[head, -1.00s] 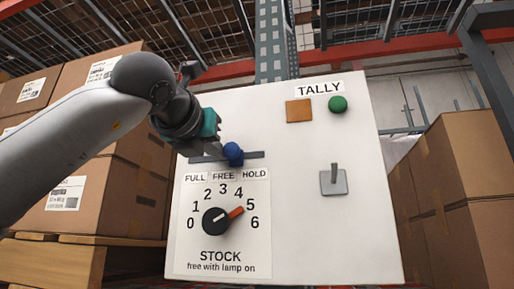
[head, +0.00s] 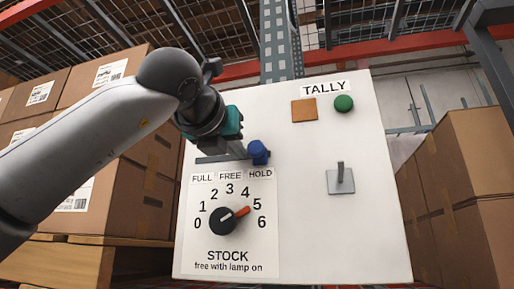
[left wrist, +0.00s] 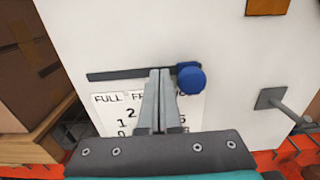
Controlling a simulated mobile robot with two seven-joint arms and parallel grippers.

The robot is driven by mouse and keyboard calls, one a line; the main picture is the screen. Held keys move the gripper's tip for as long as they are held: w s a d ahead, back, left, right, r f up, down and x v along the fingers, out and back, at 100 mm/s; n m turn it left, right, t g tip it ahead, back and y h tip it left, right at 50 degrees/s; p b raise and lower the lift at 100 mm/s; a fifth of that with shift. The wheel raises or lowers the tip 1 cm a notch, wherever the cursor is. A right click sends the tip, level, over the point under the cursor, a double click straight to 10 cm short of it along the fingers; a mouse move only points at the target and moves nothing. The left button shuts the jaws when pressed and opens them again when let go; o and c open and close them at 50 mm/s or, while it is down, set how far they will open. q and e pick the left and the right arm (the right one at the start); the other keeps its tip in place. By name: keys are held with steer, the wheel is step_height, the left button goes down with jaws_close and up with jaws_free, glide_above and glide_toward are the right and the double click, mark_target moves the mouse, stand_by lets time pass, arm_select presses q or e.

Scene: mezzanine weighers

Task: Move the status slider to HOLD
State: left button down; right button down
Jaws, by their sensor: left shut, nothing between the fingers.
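The blue status slider knob (head: 258,152) is at the right end of its dark slot (head: 213,159), above the HOLD label (head: 260,174). The FULL (head: 202,178) and FREE (head: 230,176) labels stand to its left. My left gripper (head: 240,150) is shut and empty, its fingertips just left of the knob. In the left wrist view the shut fingers (left wrist: 160,75) lie over the slot, close beside the blue knob (left wrist: 190,78); I cannot tell whether they touch it. The fingers hide part of the labels there. My right gripper is not in view.
The white panel (head: 310,235) also carries a STOCK dial (head: 223,221) with its pointer near 5, a metal toggle lever (head: 340,178), a green button (head: 344,103) and an orange square (head: 304,111). Cardboard boxes (head: 120,205) stand left and more boxes (head: 480,190) right.

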arm_select(q)
steer(key=shift+w+a, duration=0.2)
steer(key=shift+a, duration=0.6)
steer(key=b+v, duration=0.5)
steer(key=v, duration=0.5)
stand_by(0.4)
steer(key=shift+w, duration=0.1)
